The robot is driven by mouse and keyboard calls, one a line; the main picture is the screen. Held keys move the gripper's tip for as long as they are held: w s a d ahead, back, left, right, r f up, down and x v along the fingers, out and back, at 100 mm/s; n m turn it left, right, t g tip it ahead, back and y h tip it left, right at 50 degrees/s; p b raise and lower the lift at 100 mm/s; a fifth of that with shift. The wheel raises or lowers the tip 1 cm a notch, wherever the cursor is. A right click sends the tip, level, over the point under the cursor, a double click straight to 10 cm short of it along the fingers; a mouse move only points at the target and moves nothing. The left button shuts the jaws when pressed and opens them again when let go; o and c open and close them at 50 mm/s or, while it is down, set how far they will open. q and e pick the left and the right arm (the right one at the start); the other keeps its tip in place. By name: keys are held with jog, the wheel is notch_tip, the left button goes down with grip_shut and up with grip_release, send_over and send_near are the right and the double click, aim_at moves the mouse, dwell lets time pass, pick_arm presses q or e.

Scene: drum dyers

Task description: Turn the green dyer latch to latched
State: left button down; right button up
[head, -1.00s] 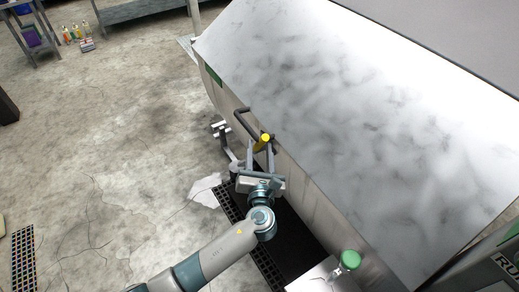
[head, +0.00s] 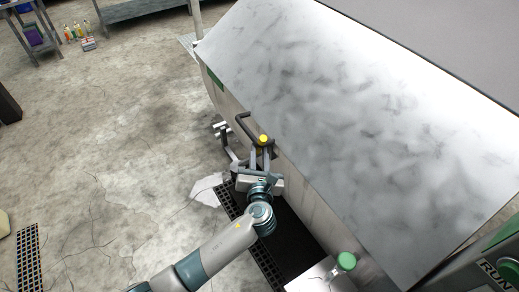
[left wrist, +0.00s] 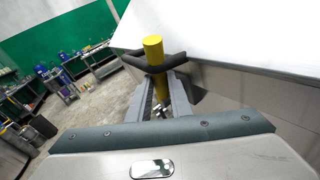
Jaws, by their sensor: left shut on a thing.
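The dyer (head: 340,120) is a large machine with a pale, smudged sloping lid and a small green plate (head: 215,79) on its side. Its latch handle (head: 263,139) has a yellow grip and sits at the near side edge of the lid. The yellow grip also shows in the left wrist view (left wrist: 154,50), standing nearly upright. My left gripper (head: 260,157) is shut on the latch handle, one finger on each side. The handle's lower part is mostly hidden between the fingers. My right gripper is in neither view.
A dark bar handle (head: 242,126) runs along the lid edge beside the latch. A dark floor grate (head: 290,240) lies below.

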pick_arm(q)
jog(key=c, duration=1.6)
grip_release()
jog(key=shift+s, duration=0.15)
jog(key=shift+s+d+b, duration=0.1)
jog(key=shift+s+b, duration=0.2)
jog(key=shift+s, duration=0.2)
jog(key=shift+s+d+r+b, duration=0.3)
jog(key=shift+s+b, duration=0.45)
jog(key=shift+s, duration=1.9)
jog(key=shift+s+d+r+b, duration=0.3)
jog(key=shift+s+b, duration=0.5)
jog(key=shift+s, duration=1.9)
jog(key=shift+s+d+r+b, duration=0.15)
jog(key=shift+s+r+b, duration=0.4)
jog(key=shift+s, duration=2.1)
jog(key=shift+f, duration=0.2)
